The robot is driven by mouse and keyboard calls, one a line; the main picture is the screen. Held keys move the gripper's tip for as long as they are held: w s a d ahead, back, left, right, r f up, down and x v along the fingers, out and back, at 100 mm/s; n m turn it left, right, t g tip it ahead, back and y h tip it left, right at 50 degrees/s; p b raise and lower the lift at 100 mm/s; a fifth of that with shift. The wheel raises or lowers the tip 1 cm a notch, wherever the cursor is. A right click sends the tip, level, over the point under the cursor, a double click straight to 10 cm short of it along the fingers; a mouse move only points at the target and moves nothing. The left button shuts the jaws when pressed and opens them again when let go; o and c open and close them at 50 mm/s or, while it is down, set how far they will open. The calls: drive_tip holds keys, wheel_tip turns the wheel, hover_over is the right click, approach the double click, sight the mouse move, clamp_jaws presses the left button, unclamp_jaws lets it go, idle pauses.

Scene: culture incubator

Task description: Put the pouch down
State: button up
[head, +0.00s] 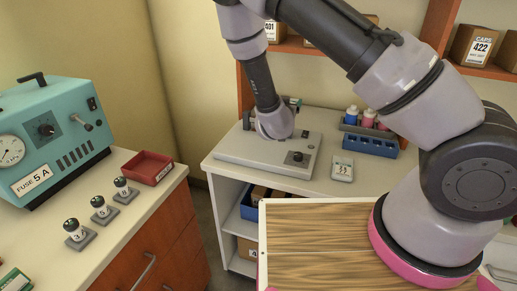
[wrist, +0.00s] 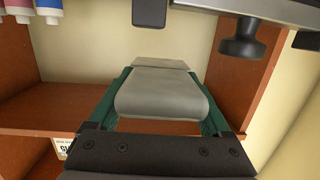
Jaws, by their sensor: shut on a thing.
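A grey pouch (wrist: 160,92) lies between the two green fingers of my gripper (wrist: 160,75) in the wrist view. The gripper is shut on it. In the head view my arm reaches over the pale bench device (head: 245,150), and the wrist hides most of the gripper and the pouch. The device has a dark knob at its front right. I cannot tell whether the pouch touches anything besides the fingers.
A blue rack (head: 370,144) with blue and pink bottles stands right of the device. A small labelled pale item (head: 342,168) lies before it. Shelves with boxes (head: 472,45) are behind. A wooden-topped surface (head: 315,235) is in front; a teal machine (head: 50,135) stands left.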

drive_tip(key=h, duration=0.1)
hover_over(258, 148)
drive_tip(key=f, duration=0.1)
drive_tip(key=shift+m, duration=0.4)
wheel_tip(258, 148, down, 10)
drive_tip(key=shift+f, duration=0.1)
drive_tip(key=o, duration=1.2)
drive_tip(key=shift+f, duration=0.1)
drive_tip(key=shift+c, duration=0.2)
drive_tip(key=v, duration=1.2)
drive_tip(key=shift+a+r, duration=0.1)
drive_tip(key=shift+r, duration=0.15)
